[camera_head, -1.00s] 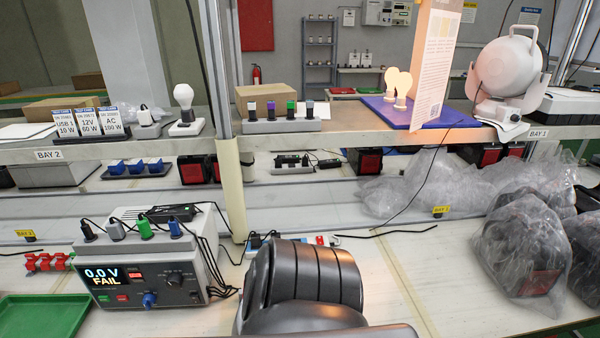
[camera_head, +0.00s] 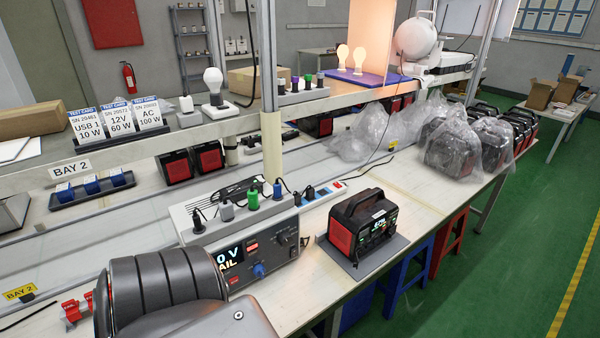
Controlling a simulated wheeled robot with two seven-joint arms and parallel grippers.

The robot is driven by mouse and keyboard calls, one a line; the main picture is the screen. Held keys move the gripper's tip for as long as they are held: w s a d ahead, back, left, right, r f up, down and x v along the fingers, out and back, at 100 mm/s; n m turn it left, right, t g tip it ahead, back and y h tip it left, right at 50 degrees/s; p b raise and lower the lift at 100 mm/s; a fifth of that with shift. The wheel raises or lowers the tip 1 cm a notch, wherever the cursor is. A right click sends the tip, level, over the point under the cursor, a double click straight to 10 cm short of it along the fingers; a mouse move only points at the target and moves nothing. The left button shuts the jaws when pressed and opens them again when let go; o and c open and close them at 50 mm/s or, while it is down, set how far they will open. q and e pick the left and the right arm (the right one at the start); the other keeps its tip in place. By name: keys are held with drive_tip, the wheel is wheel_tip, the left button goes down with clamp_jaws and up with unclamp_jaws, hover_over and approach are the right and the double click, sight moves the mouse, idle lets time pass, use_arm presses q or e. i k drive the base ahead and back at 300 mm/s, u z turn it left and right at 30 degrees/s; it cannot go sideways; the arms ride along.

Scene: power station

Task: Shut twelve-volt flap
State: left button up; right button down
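A black portable power station (camera_head: 376,218) with red end panels and a small lit display stands upright on a grey mat (camera_head: 347,262) on the bench. Its front faces right and toward me. The twelve-volt flap is too small to make out, so I cannot tell whether it is open or shut. A dark ribbed link of my own arm fills the lower left and covers part of the tester (camera_head: 262,250). Neither gripper shows, and nothing is seen touching the power station.
Colored plugs (camera_head: 252,194) and cables stand on top of the tester, left of the power station. A power strip (camera_head: 318,194) lies behind. Bagged units (camera_head: 455,150) stand further right along the bench. Blue (camera_head: 405,272) and red (camera_head: 450,236) stools are below the bench edge; green floor is clear at right.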

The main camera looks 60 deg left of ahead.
sight(354, 222)
drive_tip(key=k, duration=0.5)
drive_tip(key=u, duration=1.1)
drive_tip(key=k, duration=0.45)
drive_tip(key=z, duration=0.6)
drive_tip(key=i, duration=0.8)
drive_tip(key=u, duration=0.6)
drive_tip(key=i, duration=0.6)
drive_tip(key=u, duration=0.6)
